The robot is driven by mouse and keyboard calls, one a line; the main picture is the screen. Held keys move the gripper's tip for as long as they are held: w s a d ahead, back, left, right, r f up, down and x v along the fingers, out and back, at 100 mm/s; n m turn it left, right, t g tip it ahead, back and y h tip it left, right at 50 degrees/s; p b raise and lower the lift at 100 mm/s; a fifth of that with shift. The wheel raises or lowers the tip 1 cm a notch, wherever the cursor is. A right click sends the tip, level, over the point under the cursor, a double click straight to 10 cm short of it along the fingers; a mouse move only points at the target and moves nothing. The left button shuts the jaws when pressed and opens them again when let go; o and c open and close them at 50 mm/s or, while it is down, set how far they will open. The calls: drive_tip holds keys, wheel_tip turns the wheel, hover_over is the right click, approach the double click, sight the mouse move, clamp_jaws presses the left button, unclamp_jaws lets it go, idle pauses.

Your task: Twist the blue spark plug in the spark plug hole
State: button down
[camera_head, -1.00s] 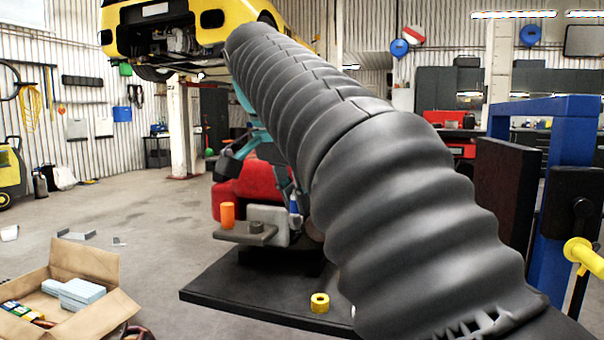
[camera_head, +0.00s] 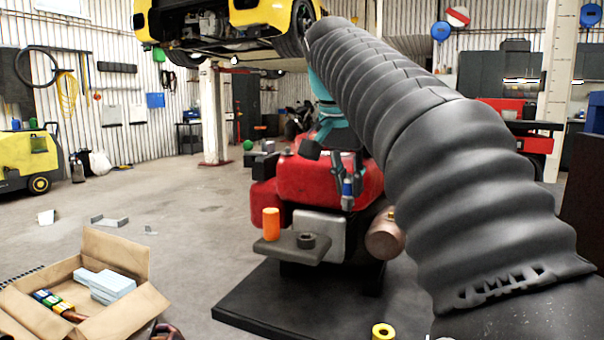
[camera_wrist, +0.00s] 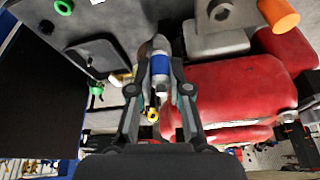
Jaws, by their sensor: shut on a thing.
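The blue spark plug (camera_head: 347,188) is upright between the fingers of my gripper (camera_head: 346,180), in front of the red engine (camera_head: 308,181). In the wrist view, my gripper (camera_wrist: 160,88) is shut on the spark plug (camera_wrist: 159,66), with a finger on each side of its blue band and pale body. The red engine (camera_wrist: 235,85) is to the right of the fingers there. The spark plug hole cannot be made out, and I cannot tell whether the plug's tip touches anything.
A grey bracket (camera_head: 285,250) bears an orange cylinder (camera_head: 271,224). A copper-coloured round part (camera_head: 385,236) is beside the engine, partly behind my arm. An open cardboard box (camera_head: 134,310) is on the floor at left.

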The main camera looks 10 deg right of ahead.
drive_tip(key=w+a+n, duration=0.1)
drive_tip(key=w+n, duration=0.1)
drive_tip(key=w, duration=0.1)
drive_tip(key=w+a+f+n+t+y, duration=0.1)
drive_tip(key=w+a+n, duration=0.1)
drive_tip(key=w+n, duration=0.1)
drive_tip(key=w+a+n+y, duration=0.1)
drive_tip(key=w+a+n, duration=0.1)
drive_tip(key=w, duration=0.2)
drive_tip(key=shift+w+f+t, duration=0.25)
drive_tip(key=shift+t, duration=0.05)
drive_tip(key=shift+f+b, duration=2.1)
drive_tip(key=shift+f, duration=0.8)
drive_tip(key=shift+p, duration=0.8)
drive_tip(key=shift+f+b, duration=0.9)
drive_tip(key=shift+f, duration=0.55)
drive_tip(key=c, duration=1)
unclamp_jaws()
